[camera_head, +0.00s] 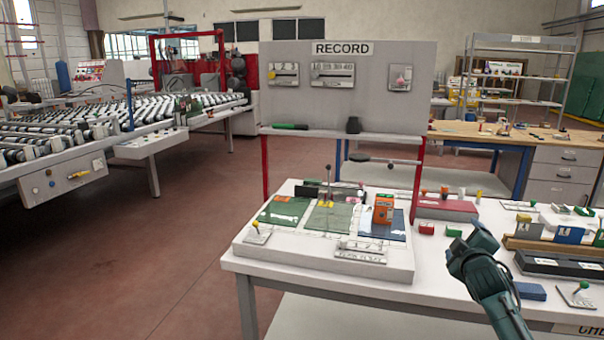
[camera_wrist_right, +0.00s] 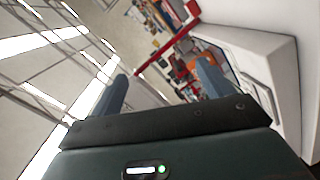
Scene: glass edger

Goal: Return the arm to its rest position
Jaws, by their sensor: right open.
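My right arm comes in from the lower right in the head view. Its dark teal gripper (camera_head: 468,238) is raised over the front right part of the white table (camera_head: 285,272). In the right wrist view the two fingers of the gripper (camera_wrist_right: 163,84) stand wide apart with nothing between them, so it is open and empty. That view is tilted, and its background is partly blurred. My left gripper does not show in either view.
A white board (camera_head: 249,254) with glass sheets and an orange device (camera_head: 383,208) lies left of the arm. A grey RECORD panel (camera_head: 347,88) rises behind. A blue block (camera_head: 530,291) and black tray (camera_head: 560,266) lie right. Open floor (camera_head: 130,270) is at left.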

